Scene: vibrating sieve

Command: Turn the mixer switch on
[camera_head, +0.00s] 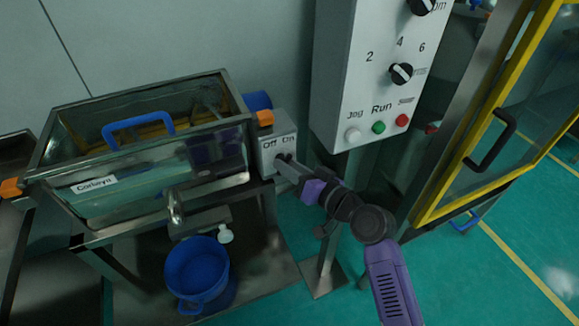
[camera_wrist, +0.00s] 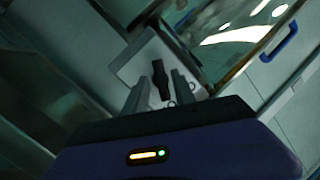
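The mixer switch is a light grey box (camera_head: 276,133) marked "Off" and "On", fixed at the right end of the glass-walled mixer tank (camera_head: 75,200). In the wrist view its black knob (camera_wrist: 160,79) stands on the pale box face. My gripper (camera_wrist: 160,88) is open, with one finger on each side of the knob's near end. I cannot tell whether either finger touches it. In the head view my gripper (camera_head: 284,160) reaches the box from the lower right and hides the knob, so its setting against the labels cannot be read there.
A grey control panel (camera_head: 345,75) with a black dial and white, green and red buttons hangs just right of the switch. A yellow-framed door (camera_head: 440,185) stands further right. A blue bucket (camera_head: 195,270) sits on the shelf below the tank.

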